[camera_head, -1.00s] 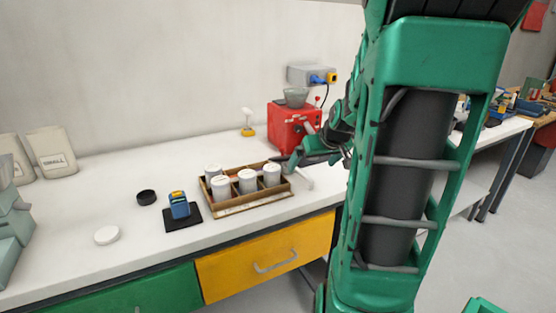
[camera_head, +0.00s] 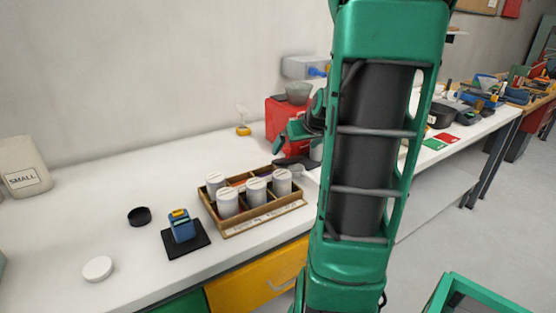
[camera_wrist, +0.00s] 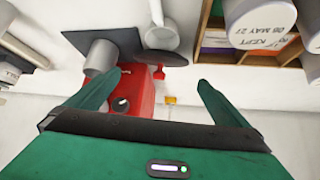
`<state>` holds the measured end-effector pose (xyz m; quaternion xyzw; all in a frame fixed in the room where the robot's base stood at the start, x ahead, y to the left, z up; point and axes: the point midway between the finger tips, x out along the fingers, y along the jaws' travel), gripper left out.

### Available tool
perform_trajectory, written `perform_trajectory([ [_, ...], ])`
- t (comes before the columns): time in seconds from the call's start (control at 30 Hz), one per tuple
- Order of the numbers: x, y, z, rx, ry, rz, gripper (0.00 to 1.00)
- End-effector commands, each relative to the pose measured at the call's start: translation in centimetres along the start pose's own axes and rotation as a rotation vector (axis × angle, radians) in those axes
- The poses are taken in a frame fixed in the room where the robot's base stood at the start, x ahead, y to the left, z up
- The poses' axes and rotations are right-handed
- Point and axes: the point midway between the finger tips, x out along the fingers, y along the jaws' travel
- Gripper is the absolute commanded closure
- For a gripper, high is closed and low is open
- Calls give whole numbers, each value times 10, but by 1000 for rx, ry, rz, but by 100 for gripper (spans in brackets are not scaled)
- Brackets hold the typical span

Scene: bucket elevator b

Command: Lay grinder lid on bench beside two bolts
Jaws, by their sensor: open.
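A red machine (camera_head: 281,118) with a grey bowl (camera_head: 298,93) on top stands at the back of the bench (camera_head: 150,170), partly behind my arm; it looks like the grinder. In the wrist view the red machine (camera_wrist: 133,102) with a dark knob shows between my fingers. My gripper (camera_wrist: 160,78) is open with nothing between its fingertips; in the head view it is partly hidden by my arm. A dark disc (camera_wrist: 163,58) lies just beyond the fingertips, beside a white cup-like part (camera_wrist: 160,30); I cannot tell whether the disc is the lid. I cannot make out two bolts.
A wooden tray (camera_head: 264,226) with several white jars stands left of my arm. A blue and yellow device (camera_head: 181,226) on a black mat, a black ring-shaped cap (camera_head: 139,216) and a white disc (camera_head: 98,269) lie further left.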

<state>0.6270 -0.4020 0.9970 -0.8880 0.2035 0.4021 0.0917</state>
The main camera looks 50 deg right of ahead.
Motion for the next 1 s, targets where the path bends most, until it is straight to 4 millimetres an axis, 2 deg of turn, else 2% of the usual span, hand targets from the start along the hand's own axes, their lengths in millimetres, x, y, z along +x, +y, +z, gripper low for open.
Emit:
perform_trajectory([
  [0.3, 42, -13, -1, -13, -1, -13, 0],
  [0.57, 55, -14, -2, -15, 0, -13, 0],
  [1.0, 101, -10, -3, -14, -2, -14, 0],
])
